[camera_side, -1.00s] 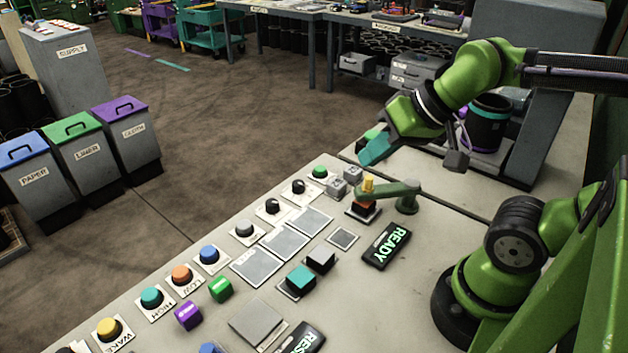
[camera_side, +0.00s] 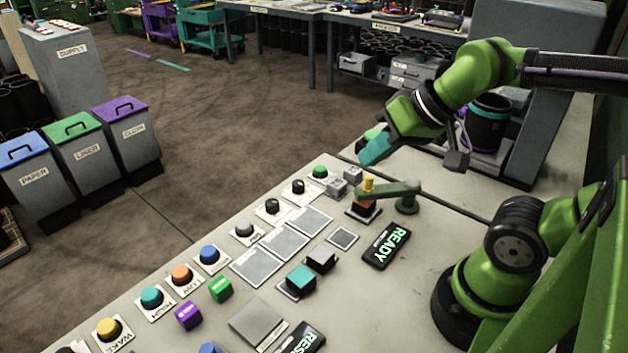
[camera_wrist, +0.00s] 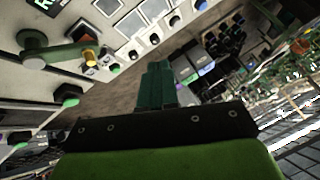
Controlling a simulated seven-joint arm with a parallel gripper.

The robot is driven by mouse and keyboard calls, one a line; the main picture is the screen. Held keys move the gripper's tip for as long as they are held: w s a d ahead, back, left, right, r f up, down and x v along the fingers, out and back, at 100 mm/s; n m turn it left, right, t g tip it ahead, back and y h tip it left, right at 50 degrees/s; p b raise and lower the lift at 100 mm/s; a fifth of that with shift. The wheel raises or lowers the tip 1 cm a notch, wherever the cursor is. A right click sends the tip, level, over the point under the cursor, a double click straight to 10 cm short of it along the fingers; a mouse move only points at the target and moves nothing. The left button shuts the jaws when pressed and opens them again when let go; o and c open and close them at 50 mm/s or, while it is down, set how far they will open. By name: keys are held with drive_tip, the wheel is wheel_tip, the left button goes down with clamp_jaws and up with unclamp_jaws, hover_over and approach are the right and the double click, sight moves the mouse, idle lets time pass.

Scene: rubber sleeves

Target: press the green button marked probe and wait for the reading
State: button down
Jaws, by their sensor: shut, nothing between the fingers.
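A green round button (camera_side: 319,172) sits on a pale plate at the far end of the button row in the side view. No label on it is readable. A small green cap (camera_wrist: 115,68) near the grey blocks in the wrist view looks like the same button. My gripper (camera_side: 374,150) is above the bench's far end, to the right of this button and apart from it. In the wrist view its teal fingers (camera_wrist: 158,75) are together and empty. A dark display (camera_side: 387,247) reads READY in green letters.
A green swing arm (camera_side: 390,189) with a yellow-tipped post stands close to my gripper. Two grey blocks (camera_side: 345,181) lie beside the green button. Other coloured buttons, flat grey pads and a teal block (camera_side: 300,277) fill the bench. A green item partly shows behind my fingers.

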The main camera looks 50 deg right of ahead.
idle(0.4)
drive_tip(key=m+t, duration=0.2)
drive_tip(key=m, duration=1.9)
hover_over(323, 169)
wheel_tip(323, 169, down, 12)
drive_tip(key=shift+r, duration=0.2)
drive_tip(key=shift+a, duration=0.1)
drive_tip(key=shift+f, duration=4.45)
drive_tip(key=shift+f, duration=0.1)
